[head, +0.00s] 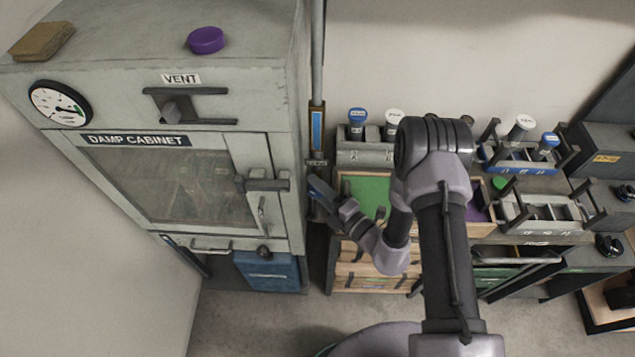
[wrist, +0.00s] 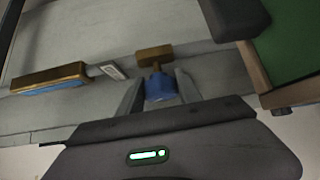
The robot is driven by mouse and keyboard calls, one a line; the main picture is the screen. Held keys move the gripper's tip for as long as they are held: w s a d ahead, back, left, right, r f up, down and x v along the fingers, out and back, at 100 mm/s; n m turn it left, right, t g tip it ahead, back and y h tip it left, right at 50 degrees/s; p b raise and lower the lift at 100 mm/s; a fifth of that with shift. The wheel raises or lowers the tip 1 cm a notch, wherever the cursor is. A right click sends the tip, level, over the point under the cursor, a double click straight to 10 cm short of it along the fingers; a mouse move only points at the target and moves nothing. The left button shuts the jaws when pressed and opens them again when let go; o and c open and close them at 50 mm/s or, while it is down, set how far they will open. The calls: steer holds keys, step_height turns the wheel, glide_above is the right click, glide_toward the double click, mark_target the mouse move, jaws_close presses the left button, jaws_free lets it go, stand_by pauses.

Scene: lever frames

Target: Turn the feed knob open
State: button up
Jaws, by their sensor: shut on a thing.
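The feed knob (wrist: 160,87) is a blue knob below a short brass block (wrist: 154,56) on a grey pipe in the wrist view. My gripper (wrist: 159,92) is shut on it, with one grey finger on each side. In the head view my gripper (head: 316,192) reaches the pipe just right of the damp cabinet, below a small label (head: 317,162). The knob is mostly hidden there by the gripper. A brass-framed sight glass with blue in it (head: 317,130) sits on the pipe above; it also shows in the wrist view (wrist: 50,82). I cannot tell how far the knob is turned.
The grey damp cabinet (head: 220,75) stands left, with a door latch (head: 262,184) close to my gripper. A wooden drawer unit with a green top (head: 367,190) stands right, under my arm. A dark block (wrist: 235,18) is close at the upper right of the wrist view.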

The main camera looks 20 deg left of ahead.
steer(key=shift+r+n+g+h+p, duration=0.4)
steer(key=shift+n+h+p, duration=0.25)
steer(key=shift+p, duration=0.4)
steer(key=shift+f+n+h, duration=0.25)
steer(key=shift+f, duration=0.1)
steer(key=o, duration=1.4)
steer(key=shift+c, duration=0.2)
steer(key=shift+d, duration=0.1)
steer(key=p+v, duration=0.1)
steer(key=v, duration=1.6)
